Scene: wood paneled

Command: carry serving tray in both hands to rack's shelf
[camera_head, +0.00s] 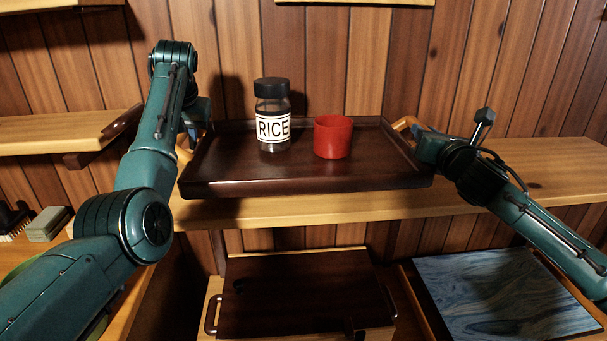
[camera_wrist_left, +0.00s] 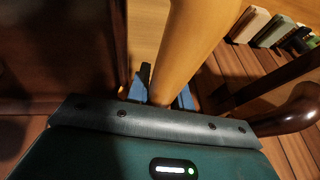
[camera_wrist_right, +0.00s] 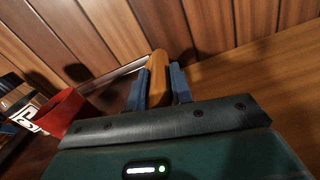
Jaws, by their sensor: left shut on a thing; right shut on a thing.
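The dark brown serving tray (camera_head: 305,182) is held up level between my two arms, in front of and over a wooden shelf (camera_head: 350,208). A jar labelled RICE (camera_head: 272,128) with a black lid stands upright on it, left of a red cup (camera_head: 333,137). My left gripper (camera_head: 193,135) is at the tray's left end, shut on a light wooden handle, which also shows in the left wrist view (camera_wrist_left: 188,50). My right gripper (camera_head: 413,135) is at the right end, shut on the other handle; the right wrist view shows this handle between the fingers (camera_wrist_right: 158,80).
Below the tray lies a dark board or tray with side handles (camera_head: 300,295). A blue marbled panel (camera_head: 500,290) lies to its right. A shorter shelf (camera_head: 60,135) is on the left wall. A brush and a grey-green block (camera_head: 48,224) sit at the far left.

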